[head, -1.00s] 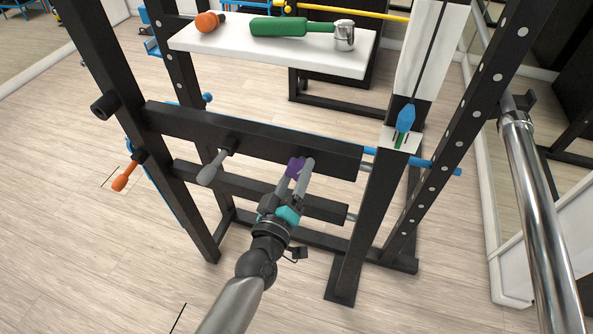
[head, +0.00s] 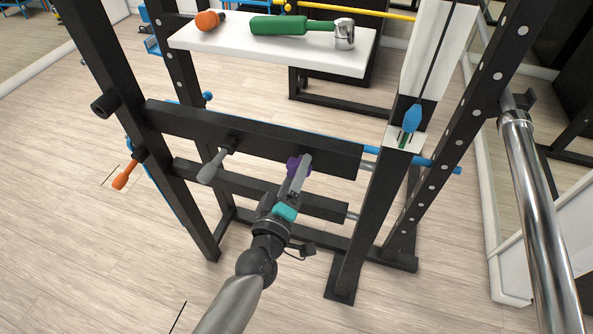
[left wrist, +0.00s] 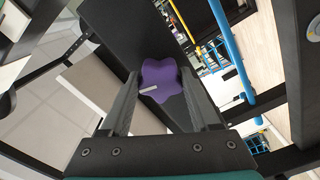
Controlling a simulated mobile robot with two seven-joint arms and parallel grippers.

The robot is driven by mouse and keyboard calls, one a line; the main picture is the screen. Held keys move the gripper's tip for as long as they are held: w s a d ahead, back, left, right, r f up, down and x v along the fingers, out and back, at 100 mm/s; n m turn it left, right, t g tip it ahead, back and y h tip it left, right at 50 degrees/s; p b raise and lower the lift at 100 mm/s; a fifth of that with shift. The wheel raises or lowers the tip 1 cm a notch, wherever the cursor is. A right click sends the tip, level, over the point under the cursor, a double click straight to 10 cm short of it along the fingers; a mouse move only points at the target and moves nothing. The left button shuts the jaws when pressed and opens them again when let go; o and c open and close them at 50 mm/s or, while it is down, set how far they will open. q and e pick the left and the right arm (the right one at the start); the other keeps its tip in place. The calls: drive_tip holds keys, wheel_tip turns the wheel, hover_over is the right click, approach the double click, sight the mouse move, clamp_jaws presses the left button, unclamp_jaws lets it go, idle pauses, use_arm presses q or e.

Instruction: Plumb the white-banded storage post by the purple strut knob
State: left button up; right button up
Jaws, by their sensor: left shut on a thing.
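The purple strut knob (head: 293,166) is a lobed knob on the front of the black rack's upper crossbar. In the left wrist view the knob (left wrist: 165,80) sits between my finger ends, with a pale pointer mark on its face. My left gripper (head: 299,170) is shut on it. The white-banded post (head: 432,50) is black with a white upper panel and a dark line down it; it leans right at the top. A blue plumb bob (head: 412,118) hangs in front of it, just above a small white plate with a green mark (head: 405,140). My right gripper is out of view.
A grey-handled knob (head: 212,169) and an orange-handled one (head: 125,175) are to the left on the rack. A white shelf (head: 270,58) holds a green-handled tool and an orange ball-like thing. A shiny metal bar (head: 540,210) stands at right. The floor at left is clear.

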use_arm(q)
drive_tip(key=o, duration=1.4)
drive_tip(key=shift+c, duration=0.2)
drive_tip(key=p+v, duration=0.1)
drive_tip(key=v, duration=1.4)
drive_tip(key=shift+s, duration=0.1)
drive_tip(key=s+a+f+m+g+y, duration=0.1)
drive_tip(key=s+a+f+m+g, duration=0.15)
drive_tip(key=f, duration=0.65)
drive_tip(key=s+a+f+m+g+y, duration=0.1)
drive_tip(key=s+a+f+m+g, duration=0.15)
drive_tip(key=f, duration=0.65)
drive_tip(key=s+a+f+m+g+y, duration=0.1)
drive_tip(key=s+a+f+m+g, duration=0.15)
drive_tip(key=f, duration=0.65)
drive_tip(key=s+a+f+m+g+y, duration=0.1)
drive_tip(key=s+a+f+g, duration=0.2)
drive_tip(key=s+f, duration=0.3)
drive_tip(key=s+a+f+m+g+y, duration=0.1)
drive_tip(key=s+f+g, duration=0.4)
drive_tip(key=s, duration=0.8)
drive_tip(key=a+f+m, duration=0.1)
drive_tip(key=a, duration=0.1)
drive_tip(key=shift+s+a+f+g+y, duration=0.2)
drive_tip(key=shift+a+f+g+y, duration=0.1)
drive_tip(key=shift+a+f+g, duration=0.05)
